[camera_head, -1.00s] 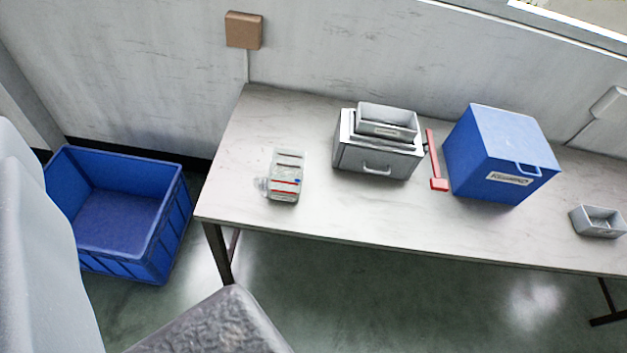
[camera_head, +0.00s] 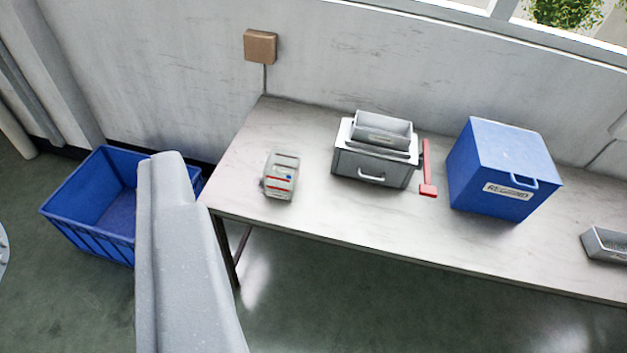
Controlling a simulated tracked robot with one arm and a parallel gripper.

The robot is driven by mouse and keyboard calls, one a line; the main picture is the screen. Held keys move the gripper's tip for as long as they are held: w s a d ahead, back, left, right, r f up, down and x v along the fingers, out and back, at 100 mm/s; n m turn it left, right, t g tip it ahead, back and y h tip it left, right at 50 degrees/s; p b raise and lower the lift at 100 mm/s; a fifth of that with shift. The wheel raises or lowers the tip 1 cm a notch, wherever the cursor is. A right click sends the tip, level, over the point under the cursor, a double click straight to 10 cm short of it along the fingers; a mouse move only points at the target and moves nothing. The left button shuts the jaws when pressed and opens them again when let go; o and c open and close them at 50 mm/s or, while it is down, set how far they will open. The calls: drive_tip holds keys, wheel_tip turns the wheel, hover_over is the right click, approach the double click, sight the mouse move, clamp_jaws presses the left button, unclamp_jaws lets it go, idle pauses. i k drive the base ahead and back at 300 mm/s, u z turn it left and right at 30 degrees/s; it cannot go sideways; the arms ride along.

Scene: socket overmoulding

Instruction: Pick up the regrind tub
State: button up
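A long grey part of my own arm rises from the bottom left of the view, well apart from the tub. My gripper's fingertips do not show, and nothing is touching the tub.
Further left are a grey drawer box with trays (camera_head: 372,165) and a small grey device (camera_head: 281,176). A grey bin (camera_head: 607,245) stands right. A blue crate (camera_head: 75,215) is on the floor.

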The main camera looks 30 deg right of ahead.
sight(281, 167)
drive_tip(key=z, duration=0.15)
drive_tip(key=i, duration=1)
drive_tip(key=u, duration=0.05)
